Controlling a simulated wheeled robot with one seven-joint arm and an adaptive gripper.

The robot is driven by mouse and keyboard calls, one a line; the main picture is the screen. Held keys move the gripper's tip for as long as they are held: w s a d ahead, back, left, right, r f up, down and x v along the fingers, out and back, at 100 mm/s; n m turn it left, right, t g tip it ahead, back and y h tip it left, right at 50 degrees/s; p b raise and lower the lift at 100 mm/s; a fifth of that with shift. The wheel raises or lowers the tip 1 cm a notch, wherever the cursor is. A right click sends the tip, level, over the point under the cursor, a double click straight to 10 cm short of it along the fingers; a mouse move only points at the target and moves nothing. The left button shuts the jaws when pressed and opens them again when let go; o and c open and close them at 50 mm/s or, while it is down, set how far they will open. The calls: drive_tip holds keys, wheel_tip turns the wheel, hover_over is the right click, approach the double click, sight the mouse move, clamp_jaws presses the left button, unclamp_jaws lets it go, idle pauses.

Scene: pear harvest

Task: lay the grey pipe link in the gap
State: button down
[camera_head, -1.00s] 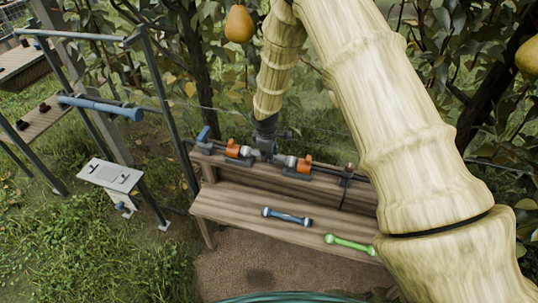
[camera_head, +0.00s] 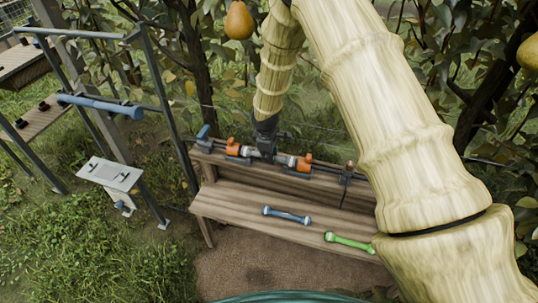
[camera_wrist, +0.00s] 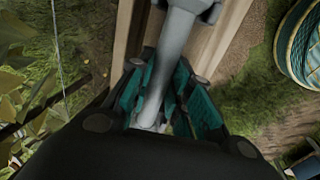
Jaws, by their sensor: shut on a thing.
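The grey pipe link (camera_wrist: 173,45) is between the teal-padded fingers of my gripper (camera_wrist: 163,92), which is shut on it in the wrist view. In the head view my gripper (camera_head: 267,146) points down over the upper board of the wooden bench. Pale ends of the grey link (camera_head: 282,160) show on both sides of it, between a left orange fitting (camera_head: 233,146) and a right orange fitting (camera_head: 304,163). The link lies roughly in line with the dark pipe. My gripper hides its middle, and I cannot tell whether it is seated in the gap or just above it.
A blue link (camera_head: 287,215) and a green link (camera_head: 349,242) lie on the lower bench board (camera_head: 235,208). A metal frame with a blue pipe (camera_head: 100,104) stands at the left. A coiled teal hose (camera_wrist: 304,45) is at the right in the wrist view. Pears and branches hang nearby.

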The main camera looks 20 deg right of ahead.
drive_tip(key=c, duration=1.2)
unclamp_jaws()
drive_tip(key=shift+c, duration=0.2)
wheel_tip(320, 180, up, 12)
drive_tip(key=s+a, duration=0.1)
drive_tip(key=s, duration=0.1)
drive_tip(key=shift+f, duration=0.2)
drive_tip(key=shift+a, duration=0.1)
